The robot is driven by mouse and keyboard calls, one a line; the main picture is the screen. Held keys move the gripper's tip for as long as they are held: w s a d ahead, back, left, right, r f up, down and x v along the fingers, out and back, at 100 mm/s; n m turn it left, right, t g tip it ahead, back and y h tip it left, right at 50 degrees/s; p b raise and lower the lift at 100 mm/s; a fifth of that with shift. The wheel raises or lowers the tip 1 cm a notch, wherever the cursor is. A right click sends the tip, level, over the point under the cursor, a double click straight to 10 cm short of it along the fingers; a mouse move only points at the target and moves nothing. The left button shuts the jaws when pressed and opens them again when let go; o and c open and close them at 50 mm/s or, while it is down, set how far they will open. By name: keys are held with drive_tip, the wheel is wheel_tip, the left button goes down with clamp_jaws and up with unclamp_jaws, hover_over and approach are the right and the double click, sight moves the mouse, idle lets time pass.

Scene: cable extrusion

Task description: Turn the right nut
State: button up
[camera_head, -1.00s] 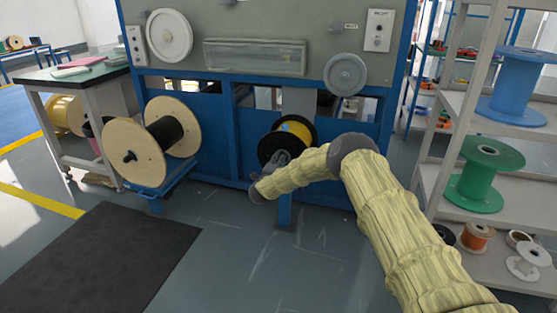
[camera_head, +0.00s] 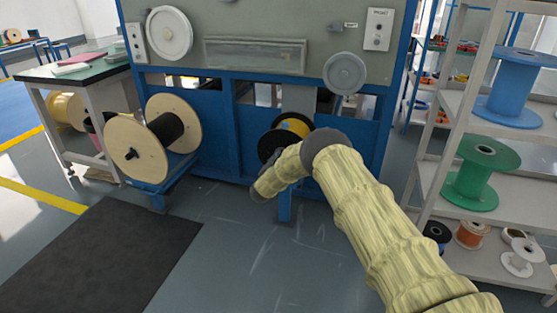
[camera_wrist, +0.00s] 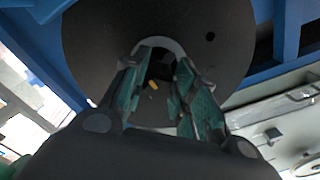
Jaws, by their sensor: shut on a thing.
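The right spool (camera_head: 271,144) has a black flange and yellow cable, and sits low in the blue frame of the machine. In the wrist view its black flange (camera_wrist: 225,25) fills the upper middle. The right nut (camera_wrist: 160,70) is a dark piece at the flange's centre, partly hidden by the fingers. My gripper (camera_wrist: 167,66) has its green-padded fingers on both sides of the nut and is shut on it. In the head view my arm hides most of the gripper and the nut.
A shelf (camera_head: 510,216) with a green spool (camera_head: 480,178) and a blue spool (camera_head: 517,85) is at the right. A dark mat (camera_head: 105,255) lies on the open floor.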

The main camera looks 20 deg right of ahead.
drive_tip(key=n, duration=0.4)
drive_tip(key=shift+f+n, duration=0.1)
drive_tip(key=shift+n, duration=0.2)
drive_tip(key=n, duration=0.4)
drive_tip(key=shift+s+n+p, duration=0.1)
drive_tip(key=shift+n+p, duration=0.2)
drive_tip(key=shift+p, duration=0.05)
drive_tip(key=n, duration=0.4)
drive_tip(key=shift+d+n, duration=0.15)
drive_tip(key=shift+n, duration=0.15)
drive_tip(key=n, duration=0.3)
drive_tip(key=shift+s+n+b, duration=0.1)
drive_tip(key=shift+n+b, duration=0.2)
drive_tip(key=n, duration=0.3)
drive_tip(key=shift+d+n, duration=0.1)
drive_tip(key=shift+n, duration=0.2)
drive_tip(key=n+b, duration=0.1)
drive_tip(key=n, duration=0.3)
drive_tip(key=n+b, duration=0.1)
drive_tip(key=n, duration=0.4)
drive_tip(key=shift+r+n+b, duration=0.25)
drive_tip(key=shift+n+b, duration=0.3)
drive_tip(key=shift+n, duration=1.15)
